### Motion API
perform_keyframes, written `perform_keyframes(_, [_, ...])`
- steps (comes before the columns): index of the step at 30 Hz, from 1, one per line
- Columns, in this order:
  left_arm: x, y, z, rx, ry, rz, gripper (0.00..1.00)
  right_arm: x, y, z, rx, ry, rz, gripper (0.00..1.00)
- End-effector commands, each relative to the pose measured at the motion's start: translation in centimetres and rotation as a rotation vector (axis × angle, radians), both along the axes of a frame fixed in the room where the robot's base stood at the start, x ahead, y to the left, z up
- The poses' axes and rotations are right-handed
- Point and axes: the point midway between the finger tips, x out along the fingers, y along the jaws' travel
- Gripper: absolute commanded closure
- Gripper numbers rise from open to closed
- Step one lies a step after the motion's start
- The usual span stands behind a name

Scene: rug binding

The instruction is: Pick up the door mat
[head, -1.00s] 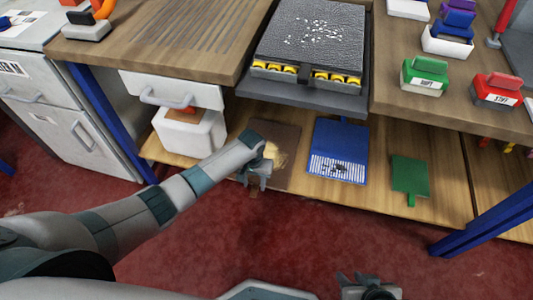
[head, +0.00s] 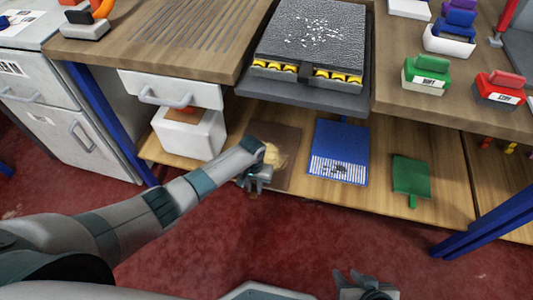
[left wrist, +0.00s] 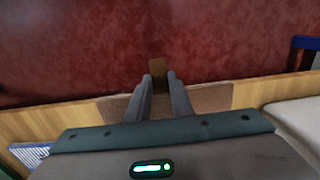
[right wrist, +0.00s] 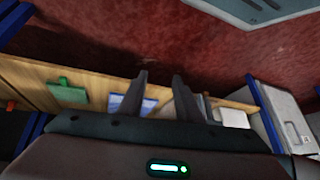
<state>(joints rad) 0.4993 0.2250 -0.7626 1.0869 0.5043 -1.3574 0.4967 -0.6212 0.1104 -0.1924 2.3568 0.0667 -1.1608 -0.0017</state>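The brown mat (head: 287,148), which I take for the door mat, lies flat on the lower shelf with a pale tan patch on it. My left gripper (head: 257,189) is at its front edge and hides part of it. In the left wrist view, the left fingers (left wrist: 159,76) are parted. The mat (left wrist: 212,97) shows on both sides of them, and its narrow brown tab (left wrist: 157,66) shows between and beyond the tips. No contact is visible. My right gripper (head: 362,280) is low at the front, away from the shelf. Its fingers (right wrist: 160,74) are open and empty.
A blue mat with white stripes (head: 340,140) and a green mat with a tab (head: 411,176) lie further right on the shelf (head: 450,205). A white bin (head: 192,135) stands left. The bench top (head: 190,28) overhangs the shelf. Blue legs (head: 105,118) stand at the sides.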

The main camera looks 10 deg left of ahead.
Motion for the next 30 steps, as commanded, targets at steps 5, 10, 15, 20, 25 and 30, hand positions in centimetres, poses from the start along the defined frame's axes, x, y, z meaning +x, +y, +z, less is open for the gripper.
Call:
perform_keyframes(5, [0.1,0.0,0.0,0.0,-0.001,0.0,1.0,0.0,0.0,0.0,0.0,0.001,0.0,0.69])
perform_keyframes(10, [0.1,0.0,0.3,0.0,-0.002,0.0,1.0,-0.1,0.0,0.1,-0.002,0.003,0.0,0.69])
perform_keyframes(15, [0.1,0.0,1.6,-0.001,-0.002,0.0,1.0,-0.4,-0.4,0.2,-0.014,0.023,-0.001,0.69])
perform_keyframes(20, [0.1,-0.1,4.1,-0.002,-0.003,0.0,1.0,-1.0,-1.6,0.0,-0.05,0.081,-0.009,0.69])
perform_keyframes(25, [-1.4,-2.5,6.0,-0.004,-0.001,-0.003,1.0,-1.7,-2.7,0.0,-0.083,0.136,-0.018,0.69])
perform_keyframes(30, [-3.1,-5.4,7.9,-0.004,-0.001,-0.003,1.0,-2.4,-3.6,0.0,-0.111,0.187,-0.027,0.69])
